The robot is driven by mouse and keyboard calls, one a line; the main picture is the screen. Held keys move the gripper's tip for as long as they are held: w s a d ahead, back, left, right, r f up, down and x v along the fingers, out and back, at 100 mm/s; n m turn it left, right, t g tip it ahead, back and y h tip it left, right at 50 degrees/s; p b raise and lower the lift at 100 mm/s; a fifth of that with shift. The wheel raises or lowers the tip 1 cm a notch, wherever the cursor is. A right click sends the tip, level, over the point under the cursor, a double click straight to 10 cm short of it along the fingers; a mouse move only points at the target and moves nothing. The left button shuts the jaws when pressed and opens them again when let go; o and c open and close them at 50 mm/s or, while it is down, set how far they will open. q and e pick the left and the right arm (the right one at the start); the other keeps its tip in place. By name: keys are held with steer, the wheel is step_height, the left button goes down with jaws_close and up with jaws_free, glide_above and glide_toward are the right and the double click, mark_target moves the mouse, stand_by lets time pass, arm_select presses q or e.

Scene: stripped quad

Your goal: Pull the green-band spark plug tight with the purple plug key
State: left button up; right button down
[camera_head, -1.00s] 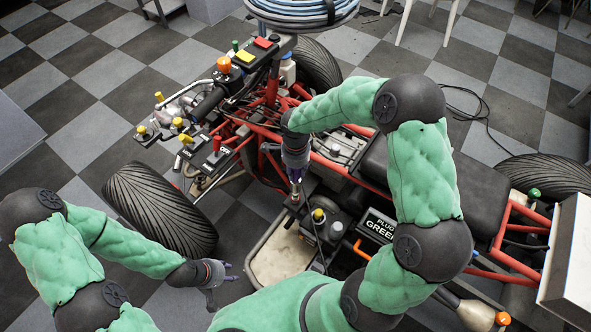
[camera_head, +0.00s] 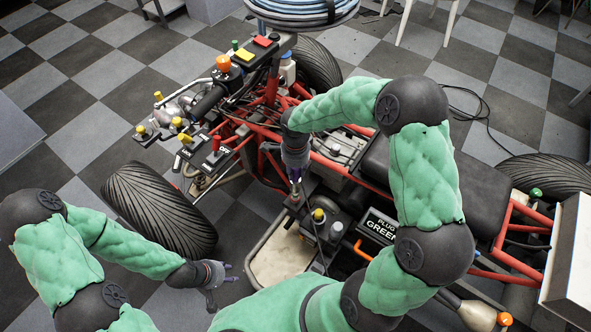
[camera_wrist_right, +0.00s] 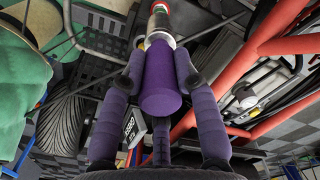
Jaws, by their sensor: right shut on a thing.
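My right gripper (camera_head: 295,165) points down beside the engine. In the right wrist view, its purple-padded fingers (camera_wrist_right: 160,66) are shut on the purple handle of the plug key (camera_wrist_right: 160,85). The key's silver shaft with a red ring extends away from the fingers. In the head view, a short metal piece of the key (camera_head: 296,189) shows below the gripper. My left gripper (camera_head: 220,283) is open and empty, low at the left, apart from the quad.
A black sign reading "PLUG GREEN" (camera_head: 379,227) stands right of the key. A yellow-topped part (camera_head: 318,215) and a pale tray (camera_head: 276,262) lie close below it. Red frame tubes (camera_head: 335,165) and the front tyre (camera_head: 160,208) surround the area.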

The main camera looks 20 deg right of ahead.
mark_target(295, 181)
steer(key=shift+f, duration=0.15)
steer(key=shift+f+b, duration=1.65)
steer(key=shift+f, duration=1.6)
steer(key=shift+m, duration=1.2)
steer(key=shift+m, duration=1.1)
